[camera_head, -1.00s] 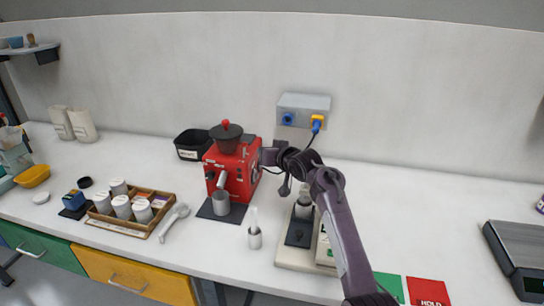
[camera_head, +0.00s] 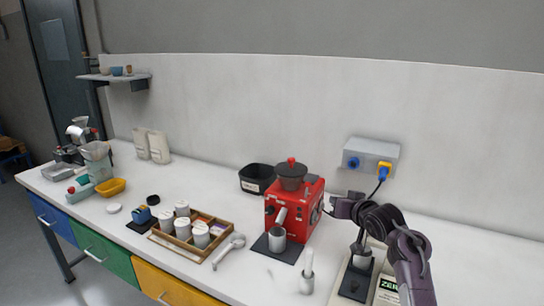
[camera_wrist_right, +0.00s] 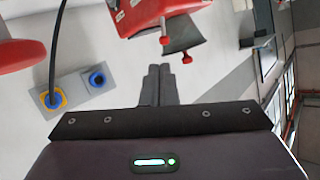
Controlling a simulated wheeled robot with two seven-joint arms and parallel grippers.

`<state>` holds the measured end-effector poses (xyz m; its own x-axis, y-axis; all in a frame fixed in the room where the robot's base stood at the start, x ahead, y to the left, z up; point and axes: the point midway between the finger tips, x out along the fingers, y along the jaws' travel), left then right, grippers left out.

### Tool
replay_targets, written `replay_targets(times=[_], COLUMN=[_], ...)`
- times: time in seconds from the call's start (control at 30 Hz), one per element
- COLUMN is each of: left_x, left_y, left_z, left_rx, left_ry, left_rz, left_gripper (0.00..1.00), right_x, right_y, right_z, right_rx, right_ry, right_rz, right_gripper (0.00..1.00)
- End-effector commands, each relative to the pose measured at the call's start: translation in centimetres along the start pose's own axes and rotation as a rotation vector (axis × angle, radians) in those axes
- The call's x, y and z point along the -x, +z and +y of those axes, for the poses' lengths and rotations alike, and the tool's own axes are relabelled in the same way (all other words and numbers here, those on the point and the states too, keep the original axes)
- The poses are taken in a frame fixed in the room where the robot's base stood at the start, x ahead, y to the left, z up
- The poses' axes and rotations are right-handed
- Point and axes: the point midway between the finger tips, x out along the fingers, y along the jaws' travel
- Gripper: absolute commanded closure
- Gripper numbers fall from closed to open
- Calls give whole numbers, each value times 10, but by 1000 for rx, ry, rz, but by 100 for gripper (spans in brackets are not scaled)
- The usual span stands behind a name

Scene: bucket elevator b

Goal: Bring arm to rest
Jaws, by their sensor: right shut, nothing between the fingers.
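My right arm comes in from the lower right of the head view. Its gripper (camera_head: 332,207) is just right of the red grinder (camera_head: 293,205); I cannot tell whether it touches it. In the wrist view the two dark fingers (camera_wrist_right: 158,85) lie together, shut and empty. The red machine (camera_wrist_right: 150,12) shows beyond them at the top. My left arm and gripper are in neither view.
The scale (camera_head: 358,270) stands under my right arm. The socket box (camera_head: 370,157), with a plugged cable, is on the wall behind. Left of the grinder are a black bin (camera_head: 256,180) and a wooden tray (camera_head: 176,250) with white canisters. The counter between bin and paper bags is clear.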

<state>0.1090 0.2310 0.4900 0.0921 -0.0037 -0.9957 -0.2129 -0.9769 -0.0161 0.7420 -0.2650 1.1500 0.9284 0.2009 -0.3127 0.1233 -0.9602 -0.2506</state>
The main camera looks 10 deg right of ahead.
Motion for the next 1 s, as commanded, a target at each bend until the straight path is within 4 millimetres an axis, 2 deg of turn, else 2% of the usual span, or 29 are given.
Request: replay_targets(times=[0.03, 0.07, 0.17, 0.3, 0.43, 0.5, 0.7, 1.0], left_x=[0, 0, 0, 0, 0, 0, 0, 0], left_y=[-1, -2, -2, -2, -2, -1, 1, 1], left_z=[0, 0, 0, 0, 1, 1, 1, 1], left_rx=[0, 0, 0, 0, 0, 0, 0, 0], left_ry=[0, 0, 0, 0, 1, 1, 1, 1], left_rz=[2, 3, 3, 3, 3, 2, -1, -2], left_gripper=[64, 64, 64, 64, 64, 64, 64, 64], right_x=[4, 9, 33, 88, 147, 174, 233, 300], right_y=[22, 35, 92, 174, 234, 254, 290, 318], right_z=[3, 4, 6, -1, -16, -24, -44, -69], right_rx=[19, 33, 97, 182, 230, 243, 253, 244], right_ry=[24, 44, 117, 202, 237, 241, 232, 197], right_rz=[-36, -60, -171, -357, -523, -592, -736, -892], right_gripper=[100, 100, 100, 100, 100, 100, 100, 100])
